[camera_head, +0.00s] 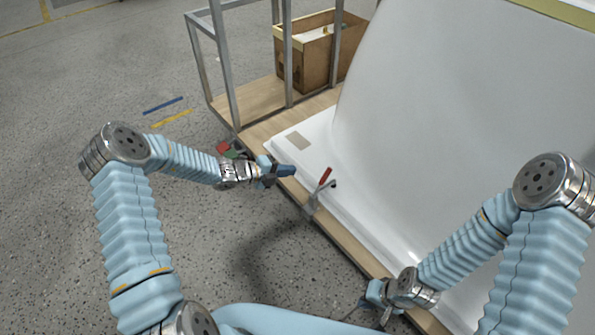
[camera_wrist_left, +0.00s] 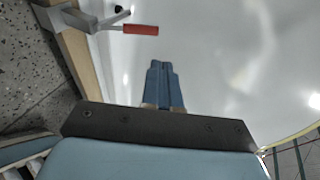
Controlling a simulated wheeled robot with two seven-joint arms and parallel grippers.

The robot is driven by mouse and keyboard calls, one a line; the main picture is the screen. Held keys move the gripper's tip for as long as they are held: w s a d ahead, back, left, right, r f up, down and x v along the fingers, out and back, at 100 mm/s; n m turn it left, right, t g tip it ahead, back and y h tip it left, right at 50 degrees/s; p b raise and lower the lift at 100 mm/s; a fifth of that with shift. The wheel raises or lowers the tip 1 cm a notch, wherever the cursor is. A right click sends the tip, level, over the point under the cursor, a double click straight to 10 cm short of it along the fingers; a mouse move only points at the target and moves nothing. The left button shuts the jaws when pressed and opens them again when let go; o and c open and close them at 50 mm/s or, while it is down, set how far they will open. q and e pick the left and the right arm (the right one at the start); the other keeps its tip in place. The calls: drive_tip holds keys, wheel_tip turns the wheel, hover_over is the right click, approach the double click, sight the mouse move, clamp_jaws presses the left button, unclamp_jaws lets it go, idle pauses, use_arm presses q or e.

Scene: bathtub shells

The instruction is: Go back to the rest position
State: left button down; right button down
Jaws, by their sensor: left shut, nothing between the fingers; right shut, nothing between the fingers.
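My left gripper (camera_head: 286,170) is shut and empty. It hangs over the near edge of the white shell (camera_head: 430,110), to the left of a red-handled clamp (camera_head: 318,190). In the left wrist view my left gripper (camera_wrist_left: 162,68) shows its blue fingers together, with the white shell (camera_wrist_left: 220,60) behind them and the red clamp handle (camera_wrist_left: 140,29) up and to the left. My right gripper (camera_head: 378,305) is low in the head view, near the shell's front edge. Its fingers are small and partly hidden there.
The shell rests on a wooden-topped cart (camera_head: 262,132) with a grey metal frame (camera_head: 232,75). A cardboard box (camera_head: 315,55) stands at the back of the cart. A second red clamp handle (camera_head: 223,147) shows behind my left wrist. The speckled floor (camera_head: 60,220) at left is clear.

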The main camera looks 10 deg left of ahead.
use_arm(q)
drive_tip(key=shift+s+a+r, duration=0.15)
drive_tip(key=shift+a, duration=0.05)
idle(0.4)
